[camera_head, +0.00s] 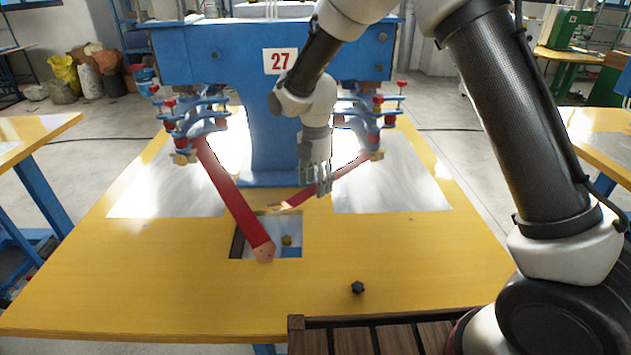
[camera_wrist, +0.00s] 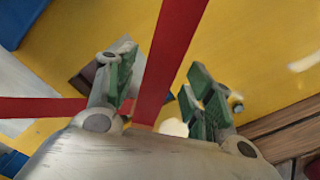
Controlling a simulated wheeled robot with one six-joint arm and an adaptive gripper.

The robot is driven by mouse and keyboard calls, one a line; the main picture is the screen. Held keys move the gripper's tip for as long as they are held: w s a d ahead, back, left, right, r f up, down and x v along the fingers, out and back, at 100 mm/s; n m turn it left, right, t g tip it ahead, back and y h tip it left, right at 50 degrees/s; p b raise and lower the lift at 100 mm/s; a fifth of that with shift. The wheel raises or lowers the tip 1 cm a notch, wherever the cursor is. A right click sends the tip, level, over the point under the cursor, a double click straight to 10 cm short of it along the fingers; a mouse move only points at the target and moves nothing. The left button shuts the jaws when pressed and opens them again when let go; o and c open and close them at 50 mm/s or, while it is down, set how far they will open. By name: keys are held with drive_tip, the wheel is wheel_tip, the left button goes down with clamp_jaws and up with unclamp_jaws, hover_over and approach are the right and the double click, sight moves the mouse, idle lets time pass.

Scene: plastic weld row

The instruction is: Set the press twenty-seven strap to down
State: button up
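The blue press (camera_head: 270,110) carries a white plate marked 27 (camera_head: 281,61). One red strap (camera_head: 233,205) slants from the left clamps down to the table front, its end by the square opening (camera_head: 287,245). A second red strap (camera_head: 345,172) slants from the right clamps down toward the middle. My gripper (camera_head: 322,182) is at this right strap. In the wrist view, a red strap (camera_wrist: 172,60) passes between my gripper's green-padded fingers (camera_wrist: 165,88), which stand apart with a gap on the right side. Another red strap (camera_wrist: 40,107) shows at left.
The yellow table (camera_head: 180,290) has metal plates on the left (camera_head: 165,190) and right (camera_head: 390,180). A black knob (camera_head: 357,288) stands near the front edge. The red-handled clamps (camera_head: 190,125) hang at the left. The table's front left is clear.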

clamp_jaws()
drive_tip(key=shift+w+d+f+t+h, duration=0.15)
drive_tip(key=shift+f+t+h, duration=0.35)
drive_tip(key=shift+f, duration=0.9)
drive_tip(key=shift+w+d+f+t+h, duration=0.15)
drive_tip(key=shift+f+t+h, duration=0.3)
drive_tip(key=shift+f, duration=1)
drive_tip(key=shift+w+d+f+t+h, duration=0.15)
drive_tip(key=shift+f+t+h, duration=0.3)
drive_tip(key=shift+f, duration=0.95)
drive_tip(key=shift+s, duration=0.15)
drive_tip(key=shift+o, duration=0.8)
unclamp_jaws()
drive_tip(key=shift+r, duration=0.1)
drive_tip(key=v, duration=1.1)
drive_tip(key=shift+a+r, duration=0.3)
drive_tip(key=shift+r, duration=0.05)
